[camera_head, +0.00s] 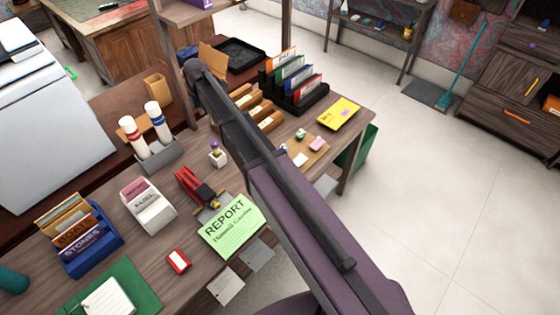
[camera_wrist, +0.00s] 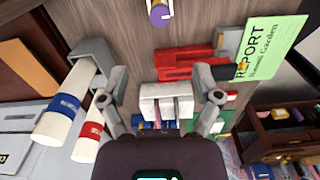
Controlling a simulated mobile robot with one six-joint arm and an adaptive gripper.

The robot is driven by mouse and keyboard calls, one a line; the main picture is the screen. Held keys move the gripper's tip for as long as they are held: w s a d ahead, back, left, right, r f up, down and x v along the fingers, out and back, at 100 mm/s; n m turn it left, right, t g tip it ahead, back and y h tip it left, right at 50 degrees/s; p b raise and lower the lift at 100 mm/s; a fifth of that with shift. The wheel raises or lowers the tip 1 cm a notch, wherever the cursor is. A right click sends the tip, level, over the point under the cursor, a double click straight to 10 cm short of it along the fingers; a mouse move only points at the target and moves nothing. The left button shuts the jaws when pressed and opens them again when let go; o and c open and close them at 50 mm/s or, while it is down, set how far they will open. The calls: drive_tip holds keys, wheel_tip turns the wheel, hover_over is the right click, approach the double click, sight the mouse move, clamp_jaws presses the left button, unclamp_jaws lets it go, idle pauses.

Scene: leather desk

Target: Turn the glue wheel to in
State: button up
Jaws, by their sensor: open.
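In the wrist view a purple, white-rimmed round piece (camera_wrist: 159,14) at the top edge appears to be the same item, partly cut off. My gripper (camera_wrist: 163,86) is open, its two fingers wide apart with nothing held. The glue lies beyond the fingertips, apart from them. The gripper cannot be made out in the head view.
A red stapler (camera_head: 195,186), a green report (camera_head: 232,226), a white card box (camera_head: 149,206) and a holder with two white tubes (camera_head: 159,156) surround the glue. A black file rack (camera_head: 294,84) stands at the back. My arm crosses the desk and hides part of it.

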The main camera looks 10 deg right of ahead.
drive_tip(key=s+d+f+m+b, duration=0.3)
drive_tip(key=s+d+m+b, duration=0.1)
drive_tip(key=s+d+m, duration=0.6)
drive_tip(key=s+d+f+m+b, duration=0.3)
drive_tip(key=s+d+f+m, duration=0.1)
drive_tip(key=s+d+m, duration=0.7)
drive_tip(key=shift+s+b, duration=0.4)
drive_tip(key=shift+s, duration=0.3)
drive_tip(key=shift+f, duration=0.1)
drive_tip(key=s+d+m, duration=0.1)
drive_tip(key=s+m, duration=0.2)
drive_tip(key=shift+d, duration=0.35)
idle(0.4)
drive_tip(key=c, duration=0.3)
drive_tip(key=shift+c, duration=0.2)
